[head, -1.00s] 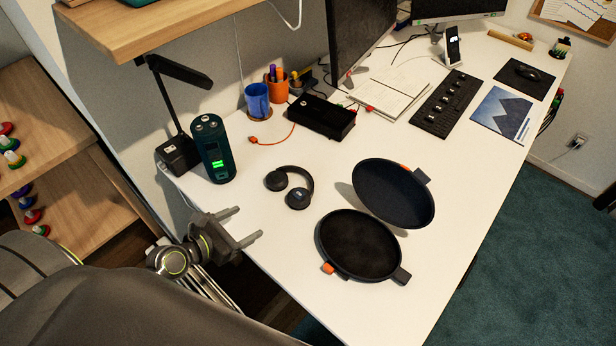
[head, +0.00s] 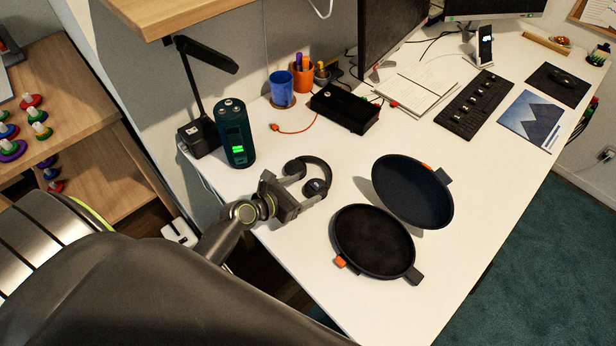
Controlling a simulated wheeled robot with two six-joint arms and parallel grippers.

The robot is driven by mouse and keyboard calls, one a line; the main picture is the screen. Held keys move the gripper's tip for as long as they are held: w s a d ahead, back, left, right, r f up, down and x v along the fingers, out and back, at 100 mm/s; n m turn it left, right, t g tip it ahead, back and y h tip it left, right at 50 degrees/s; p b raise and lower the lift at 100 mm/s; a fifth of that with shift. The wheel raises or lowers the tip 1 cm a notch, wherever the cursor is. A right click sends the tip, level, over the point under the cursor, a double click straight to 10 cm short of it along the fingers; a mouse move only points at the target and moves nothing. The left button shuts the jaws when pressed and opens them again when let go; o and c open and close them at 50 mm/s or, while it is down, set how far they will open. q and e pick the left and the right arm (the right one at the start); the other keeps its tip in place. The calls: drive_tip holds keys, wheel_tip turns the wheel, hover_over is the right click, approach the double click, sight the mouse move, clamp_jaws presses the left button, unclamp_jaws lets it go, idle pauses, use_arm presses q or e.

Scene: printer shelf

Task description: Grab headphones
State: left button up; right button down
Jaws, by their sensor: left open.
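The black headphones (head: 322,166) lie on the white desk, the band toward the back right and the ear cups toward my gripper. My left gripper (head: 310,186) is open at the headphones' near side, its fingers pointing at the ear cups. The fingers overlap the cups in the picture; I cannot tell whether they touch. My right gripper is not in view.
A dark round case lies open right of the headphones, with a lower half (head: 372,243) and a lid (head: 412,190). A dark green cylinder (head: 236,133) and a lamp (head: 200,95) stand behind left. A black box (head: 345,108) and cups sit farther back.

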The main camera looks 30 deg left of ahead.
sight(317, 184)
use_arm(q)
drive_tip(key=x, duration=0.5)
drive_tip(key=shift+d, duration=0.15)
drive_tip(key=shift+s, duration=0.1)
drive_tip(key=shift+c, duration=0.3)
drive_tip(key=c, duration=0.8)
drive_tip(key=shift+r, duration=0.15)
